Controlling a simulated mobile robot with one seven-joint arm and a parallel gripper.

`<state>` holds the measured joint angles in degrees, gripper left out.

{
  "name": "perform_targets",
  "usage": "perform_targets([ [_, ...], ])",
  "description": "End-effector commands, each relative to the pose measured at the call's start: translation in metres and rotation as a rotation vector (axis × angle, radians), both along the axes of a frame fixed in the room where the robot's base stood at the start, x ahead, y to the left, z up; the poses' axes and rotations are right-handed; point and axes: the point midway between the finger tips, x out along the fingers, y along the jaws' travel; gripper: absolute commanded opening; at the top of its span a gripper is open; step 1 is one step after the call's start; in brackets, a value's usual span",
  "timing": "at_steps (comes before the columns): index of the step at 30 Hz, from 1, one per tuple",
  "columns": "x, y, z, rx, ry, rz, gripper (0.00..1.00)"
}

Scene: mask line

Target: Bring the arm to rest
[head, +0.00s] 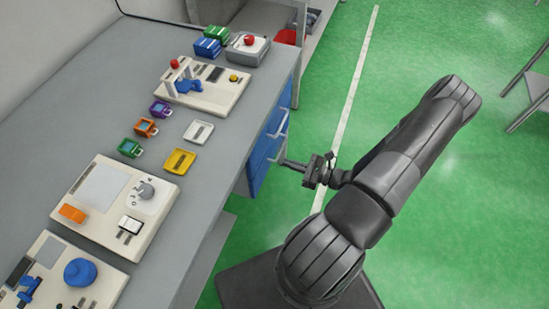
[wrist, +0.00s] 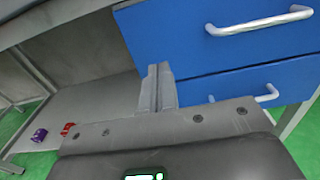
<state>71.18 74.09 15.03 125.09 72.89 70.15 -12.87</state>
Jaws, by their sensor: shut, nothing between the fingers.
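My gripper (head: 284,163) is out past the front edge of the bench, close to the blue drawers (head: 264,150), with my dark arm reaching left toward it in the head view. In the wrist view my gripper (wrist: 158,72) has its two fingers together, with nothing between them. The fingers point toward the blue drawer fronts (wrist: 190,45) and the open space beside them. I cannot tell whether the fingertips touch a drawer.
The grey bench (head: 215,165) holds several cream panels, coloured blocks and small trays. Silver drawer handles (wrist: 260,20) stick out near my gripper. A purple object (wrist: 39,135) and a red object (wrist: 67,129) lie low under the bench. Green floor (head: 450,200) is open on the right.

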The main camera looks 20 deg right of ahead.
Motion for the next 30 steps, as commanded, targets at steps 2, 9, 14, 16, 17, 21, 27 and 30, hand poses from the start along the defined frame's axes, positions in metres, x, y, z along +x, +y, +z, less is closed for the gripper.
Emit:
perform_targets([
  [2,-0.011,-0.012,0.000,-0.001,0.001,-0.003,0.00],
  [9,-0.030,-0.030,0.000,0.000,0.000,0.000,0.00],
  [14,-0.032,-0.032,0.000,0.001,0.000,0.000,0.00],
  [16,-0.032,-0.032,0.000,0.001,0.000,0.000,0.00],
  [17,-0.032,-0.032,0.000,0.001,0.000,0.000,0.00],
  [21,-0.031,-0.031,0.005,-0.019,-0.003,0.026,0.00],
  [27,-0.025,-0.023,0.037,-0.152,-0.025,0.191,0.00],
  [30,-0.022,-0.017,0.058,-0.244,-0.040,0.302,0.00],
])
